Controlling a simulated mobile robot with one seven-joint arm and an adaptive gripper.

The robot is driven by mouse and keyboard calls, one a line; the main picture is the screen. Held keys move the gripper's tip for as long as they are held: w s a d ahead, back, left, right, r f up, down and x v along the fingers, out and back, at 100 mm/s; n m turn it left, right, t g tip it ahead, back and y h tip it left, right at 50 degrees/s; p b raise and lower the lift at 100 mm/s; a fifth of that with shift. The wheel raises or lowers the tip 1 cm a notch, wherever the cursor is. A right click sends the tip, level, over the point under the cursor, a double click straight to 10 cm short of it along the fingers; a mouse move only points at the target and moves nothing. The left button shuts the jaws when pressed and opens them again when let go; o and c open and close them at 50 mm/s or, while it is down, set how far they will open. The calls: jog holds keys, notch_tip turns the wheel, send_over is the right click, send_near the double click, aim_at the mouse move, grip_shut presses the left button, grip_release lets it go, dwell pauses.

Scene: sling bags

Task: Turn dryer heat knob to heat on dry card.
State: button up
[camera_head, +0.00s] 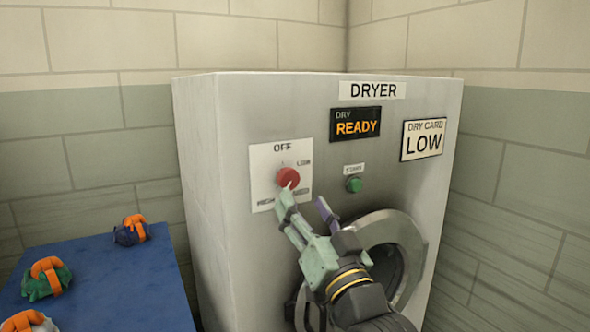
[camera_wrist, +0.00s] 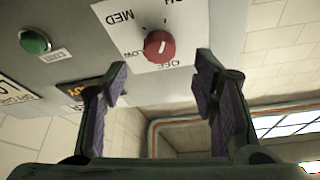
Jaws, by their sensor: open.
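The red heat knob (camera_head: 288,177) sits on a white dial plate (camera_head: 263,162) on the dryer's front. The plate has OFF at the top, LOW at right, then MED and HIGH lower, partly covered by my gripper. In the wrist view the knob (camera_wrist: 159,46) shows a short white mark; which label it points at is unclear. The dry card (camera_head: 424,140) reads LOW. My gripper (camera_head: 304,203) is open and empty, in front of and slightly below the knob. In the wrist view the knob appears between and beyond my fingers (camera_wrist: 162,76); no contact shows.
The dryer (camera_head: 232,120) has a READY display (camera_head: 355,124), a green start button (camera_head: 354,185) and a round door (camera_head: 417,250) behind my arm. A blue table (camera_head: 95,285) at left holds several strapped bags (camera_head: 47,280).

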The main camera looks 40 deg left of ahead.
aim_at(291, 182)
jog(key=p+x, duration=0.1)
jog(key=x, duration=0.5)
jog(key=shift+w+a+r+p, duration=0.1)
jog(key=shift+w+a+p, duration=0.1)
jog(key=shift+a+p, duration=0.15)
jog(key=shift+c, duration=0.6)
jog(key=c, duration=1)
jog(key=shift+c, duration=0.2)
